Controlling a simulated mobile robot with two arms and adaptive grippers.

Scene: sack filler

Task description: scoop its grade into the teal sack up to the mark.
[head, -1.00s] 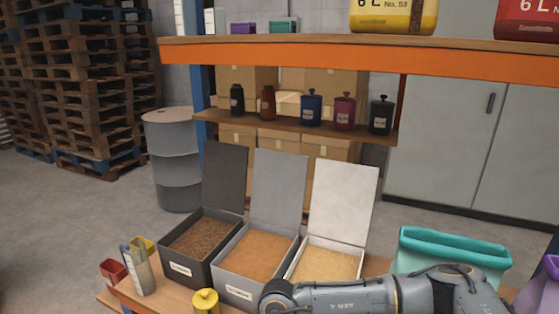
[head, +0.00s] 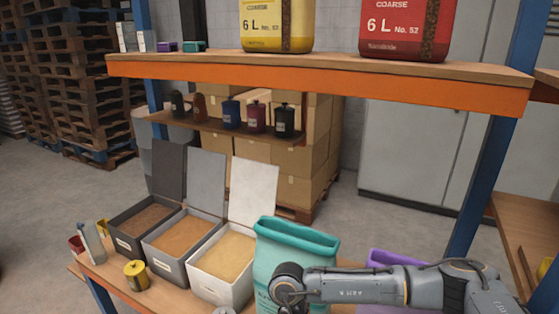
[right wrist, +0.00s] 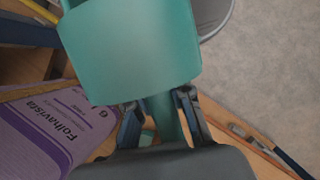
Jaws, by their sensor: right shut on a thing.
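The teal sack (head: 292,250) stands with its wide mouth up, right of the white bin (head: 225,262); its lower front is partly behind my right arm. My right gripper (right wrist: 160,108) is shut on the handle of a teal scoop (right wrist: 135,50) in the right wrist view. The inside of the scoop is not clear. In the head view my right arm shows, but its fingers and the scoop do not. The white bin holds pale grain, the grey bin (head: 170,268) orange-brown grain, and the dark bin (head: 118,245) dark brown grain. My left gripper is not in view.
A purple sack (head: 390,258) stands right of the teal sack; its label shows in the right wrist view (right wrist: 50,130). A yellow canister (head: 135,275) stands before the bins. An orange-edged shelf (head: 300,80) overhangs behind, carrying yellow and red packs. A blue post (head: 485,190) stands right.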

